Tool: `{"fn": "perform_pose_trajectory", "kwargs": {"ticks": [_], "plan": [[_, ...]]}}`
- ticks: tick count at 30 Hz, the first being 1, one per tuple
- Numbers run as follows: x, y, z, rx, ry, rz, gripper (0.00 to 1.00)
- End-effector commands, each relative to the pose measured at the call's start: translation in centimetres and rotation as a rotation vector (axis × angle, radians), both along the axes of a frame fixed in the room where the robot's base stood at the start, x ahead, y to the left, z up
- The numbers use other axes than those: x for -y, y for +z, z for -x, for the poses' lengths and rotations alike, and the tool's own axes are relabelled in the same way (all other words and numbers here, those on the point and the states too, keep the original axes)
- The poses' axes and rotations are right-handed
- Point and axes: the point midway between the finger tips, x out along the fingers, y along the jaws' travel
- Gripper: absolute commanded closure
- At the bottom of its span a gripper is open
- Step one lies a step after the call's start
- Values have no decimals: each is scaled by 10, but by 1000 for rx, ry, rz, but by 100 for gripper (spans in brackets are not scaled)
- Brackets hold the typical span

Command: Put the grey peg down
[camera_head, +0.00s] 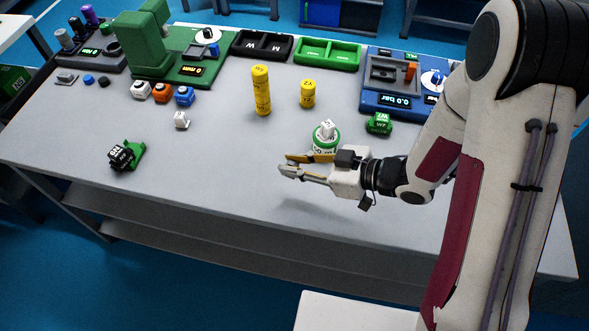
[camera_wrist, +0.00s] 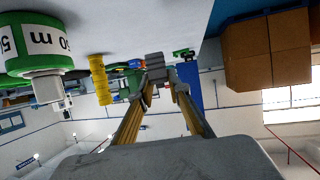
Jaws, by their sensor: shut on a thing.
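My gripper (camera_head: 284,165) is held level above the front middle of the grey table, pointing left. In the wrist view its two yellow-sided fingers (camera_wrist: 162,84) close toward a small grey piece, the grey peg (camera_wrist: 155,63), at their tips. The fingers hide part of the peg, and it is hardly made out in the head view. Another grey cylinder (camera_head: 65,38) stands in the dark station at the far left, beside black and purple ones.
A green-and-white labelled roll (camera_head: 326,140) stands just behind my gripper. Yellow cylinders (camera_head: 261,91) stand farther back. A green-and-black part (camera_head: 124,157) lies at front left. Black (camera_head: 263,45) and green trays and a blue pressure station (camera_head: 388,101) line the back. The front middle table is clear.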

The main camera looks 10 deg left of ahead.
Motion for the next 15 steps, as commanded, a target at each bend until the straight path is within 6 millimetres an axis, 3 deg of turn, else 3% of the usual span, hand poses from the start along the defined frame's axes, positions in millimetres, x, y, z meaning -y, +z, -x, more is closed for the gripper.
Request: {"fn": "perform_pose_trajectory", "kwargs": {"ticks": [6, 15], "plan": [[0, 20, 0, 2, 1, -1, 100], [0, 31, 0, 0, 0, -1, 100]]}}
